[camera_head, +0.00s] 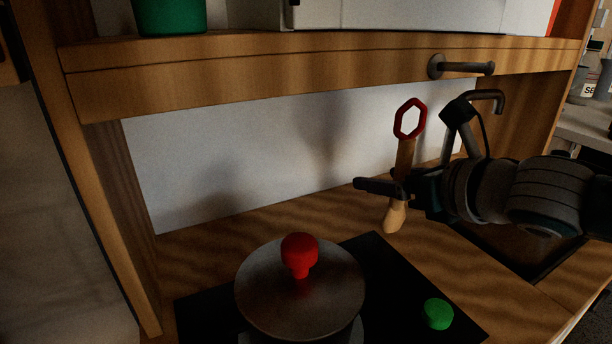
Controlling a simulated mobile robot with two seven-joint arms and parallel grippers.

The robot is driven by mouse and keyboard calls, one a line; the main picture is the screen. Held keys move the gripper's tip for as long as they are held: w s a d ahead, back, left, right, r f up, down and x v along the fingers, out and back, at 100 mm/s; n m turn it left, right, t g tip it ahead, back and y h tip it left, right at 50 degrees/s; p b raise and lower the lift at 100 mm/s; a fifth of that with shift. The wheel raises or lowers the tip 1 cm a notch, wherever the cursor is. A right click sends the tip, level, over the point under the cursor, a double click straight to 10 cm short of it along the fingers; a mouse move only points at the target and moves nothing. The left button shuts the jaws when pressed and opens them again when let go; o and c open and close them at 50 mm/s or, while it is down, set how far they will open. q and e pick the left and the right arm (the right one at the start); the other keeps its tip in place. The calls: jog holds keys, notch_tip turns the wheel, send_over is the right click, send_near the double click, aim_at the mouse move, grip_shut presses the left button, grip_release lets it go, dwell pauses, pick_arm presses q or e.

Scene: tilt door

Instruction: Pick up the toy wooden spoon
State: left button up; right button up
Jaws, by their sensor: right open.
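The toy wooden spoon (404,155) stands roughly upright, slightly tilted, in front of the white back panel. It has a red hexagonal ring at its top and a rounded light-wood lower end. My right gripper (382,187) reaches in from the right at the spoon's middle. It is open, and one dark finger shows to the left of the spoon. The gripper hides part of the spoon's middle, and I cannot tell whether the fingers touch it. What holds the spoon up is not clear. My left gripper is not in view.
A pot (258,290) with a red lid knob stands on the black stove plate (385,265), near a green knob (438,313). A grey faucet (487,97) rises behind my right arm. A wooden shelf (300,75) with a peg (462,67) runs above. Bare wooden counter lies left of the spoon.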

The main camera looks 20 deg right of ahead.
jog(key=shift+w, duration=0.2)
grip_shut()
dwell(0.5)
